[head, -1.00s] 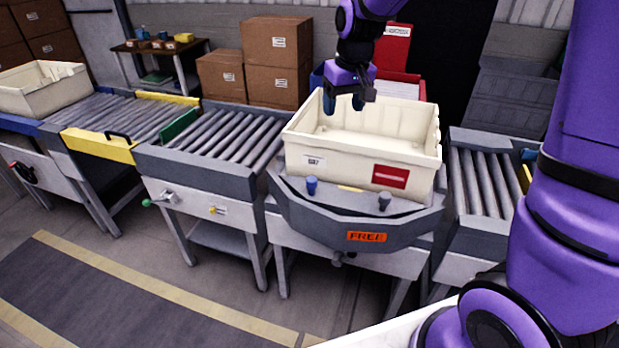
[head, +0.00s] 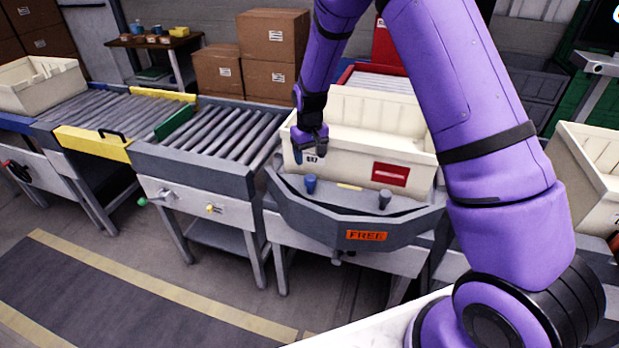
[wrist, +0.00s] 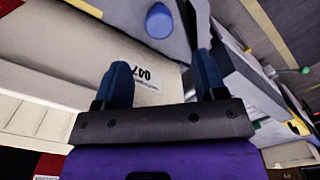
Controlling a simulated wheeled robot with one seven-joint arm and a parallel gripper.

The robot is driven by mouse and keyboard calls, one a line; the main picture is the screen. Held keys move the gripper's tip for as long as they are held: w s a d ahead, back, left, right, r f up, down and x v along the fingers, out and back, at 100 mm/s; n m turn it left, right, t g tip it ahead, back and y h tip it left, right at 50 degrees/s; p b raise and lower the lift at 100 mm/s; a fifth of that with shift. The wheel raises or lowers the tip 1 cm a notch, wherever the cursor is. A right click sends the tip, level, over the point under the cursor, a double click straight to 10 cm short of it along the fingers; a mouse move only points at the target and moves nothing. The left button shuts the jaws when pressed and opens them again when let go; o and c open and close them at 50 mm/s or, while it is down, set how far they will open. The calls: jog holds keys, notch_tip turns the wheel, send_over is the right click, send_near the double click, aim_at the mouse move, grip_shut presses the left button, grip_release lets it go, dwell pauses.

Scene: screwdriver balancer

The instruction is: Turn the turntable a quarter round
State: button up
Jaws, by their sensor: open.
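The turntable (head: 300,208) is grey, with a blue peg (head: 311,184) at its front left, a grey peg (head: 385,199) at its front right and an orange sign (head: 366,236) reading FREE. A cream tote (head: 345,170) with a red label stands on it. My gripper (head: 310,150) is at the tote's left front, above and behind the blue peg in the picture. In the wrist view its blue fingers are apart with nothing between them, and the blue peg (wrist: 160,20) shows beyond the fingertips. The turntable's far side is hidden by the tote.
A roller conveyor (head: 215,140) with a green bar stands left of the turntable. Further left are a yellow gate (head: 92,143) and another cream tote (head: 38,88). A tote (head: 588,170) stands at the right, beyond my arm. Cardboard boxes (head: 272,60) are stacked behind.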

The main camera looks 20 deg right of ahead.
aim_at(310, 177)
notch_tip(310, 177, down, 9)
jog(key=shift+f, duration=0.1)
dwell(0.3)
grip_shut()
